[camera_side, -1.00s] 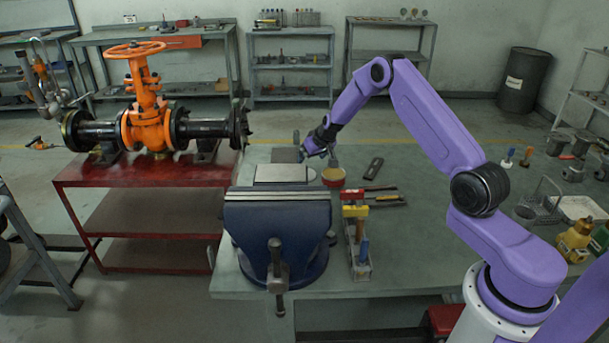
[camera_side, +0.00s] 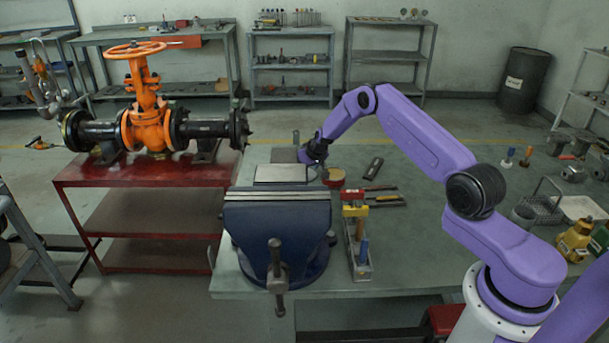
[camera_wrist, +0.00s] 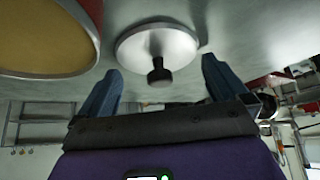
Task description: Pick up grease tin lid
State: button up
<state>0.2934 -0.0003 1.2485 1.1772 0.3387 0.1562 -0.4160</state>
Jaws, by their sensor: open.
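The grease tin lid (camera_wrist: 180,46) is a pale round disc with a black knob (camera_wrist: 159,72), lying on the bench in the wrist view. My gripper (camera_wrist: 161,66) is open, with one blue finger on each side of the knob in the picture. No contact with the knob shows, and the gap in depth is hard to judge. In the side view my gripper (camera_side: 319,166) is low over the bench beside the tin (camera_side: 333,176); the lid is not clear there.
A flat grey plate (camera_side: 281,173) lies left of my gripper, behind the blue vise (camera_side: 278,230). Red- and yellow-handled tools (camera_side: 383,198) and a dark flat item (camera_side: 374,168) lie to the right. The bench (camera_side: 420,240) has clear room at front right.

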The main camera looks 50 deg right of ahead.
jog(key=c, duration=0.8)
jog(key=shift+o, duration=0.2)
jog(key=shift+r, duration=0.2)
